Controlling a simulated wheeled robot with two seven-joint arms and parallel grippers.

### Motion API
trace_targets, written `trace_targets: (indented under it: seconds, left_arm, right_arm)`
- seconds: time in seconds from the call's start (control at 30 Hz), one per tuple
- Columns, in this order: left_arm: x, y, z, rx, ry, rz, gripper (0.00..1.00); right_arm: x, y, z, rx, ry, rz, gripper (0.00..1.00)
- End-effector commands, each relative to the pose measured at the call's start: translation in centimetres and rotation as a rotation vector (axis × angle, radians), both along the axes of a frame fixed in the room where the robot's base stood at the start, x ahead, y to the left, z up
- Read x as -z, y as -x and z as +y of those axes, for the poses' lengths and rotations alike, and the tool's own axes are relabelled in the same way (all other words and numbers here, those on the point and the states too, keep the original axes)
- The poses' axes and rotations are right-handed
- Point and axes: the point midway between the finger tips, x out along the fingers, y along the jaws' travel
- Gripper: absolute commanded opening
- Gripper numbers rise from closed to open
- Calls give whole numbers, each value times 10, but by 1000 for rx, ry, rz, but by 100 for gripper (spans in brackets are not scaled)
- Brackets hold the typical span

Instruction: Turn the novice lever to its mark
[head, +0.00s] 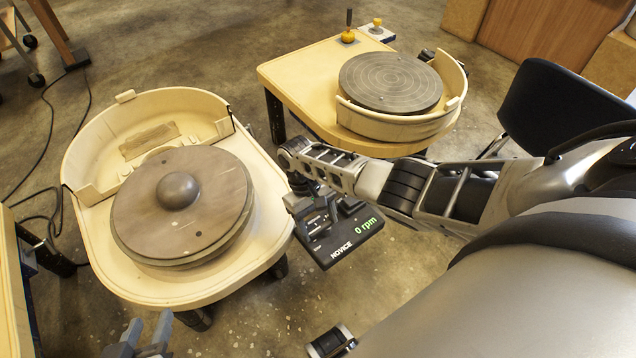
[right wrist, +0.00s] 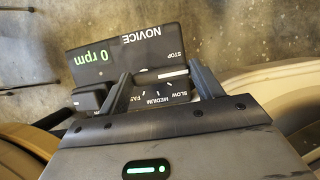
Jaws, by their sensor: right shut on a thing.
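The black novice control box (head: 338,246) hangs beside the near wheel and reads 0 rpm. It also shows in the right wrist view (right wrist: 150,47), with a dial marked stop, slow, medium and fast. My right gripper (right wrist: 163,85) has its fingers on either side of the dark novice lever (right wrist: 160,78), shut on it. A white line on the lever lies near the stop end of the scale. In the head view my right gripper (head: 308,215) hides much of the lever. My left gripper (head: 146,335) is at the bottom left, fingers apart and empty.
The near potter's wheel (head: 215,205) carries a clay lump (head: 178,190) inside a cream splash tray (head: 90,150). A second wheel (head: 390,80) stands at the back on a yellow table (head: 300,75). A black chair (head: 560,105) is at the right.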

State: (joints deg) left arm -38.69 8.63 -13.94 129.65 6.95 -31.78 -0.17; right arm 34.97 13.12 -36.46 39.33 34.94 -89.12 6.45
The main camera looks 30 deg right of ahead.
Motion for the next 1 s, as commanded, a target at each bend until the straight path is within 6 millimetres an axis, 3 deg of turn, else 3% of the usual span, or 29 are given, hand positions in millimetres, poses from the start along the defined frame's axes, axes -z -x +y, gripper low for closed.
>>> trace_targets:
  seconds: [0.37, 0.4, 0.47, 0.5, 0.83, 1.0]
  left_arm:
    - [0, 0, 0, -3, 1, 1, 36]
    - [0, 0, 0, -4, 0, 1, 36]
    - [0, 0, 0, -3, 0, 2, 36]
    - [1, 0, 0, -3, -1, 2, 36]
    - [-1, -1, 1, -1, -5, 2, 36]
    - [-15, -3, 3, -3, -13, -21, 36]
  right_arm:
    - [0, 1, 1, -11, -2, 1, 43]
    - [0, 1, 1, -11, -1, 1, 68]
    - [0, 1, 1, -10, -1, 1, 85]
    - [0, 1, 1, -9, -1, 1, 87]
    - [-4, -2, 0, -7, -1, -1, 87]
    - [-29, -12, 1, -9, -1, -5, 87]
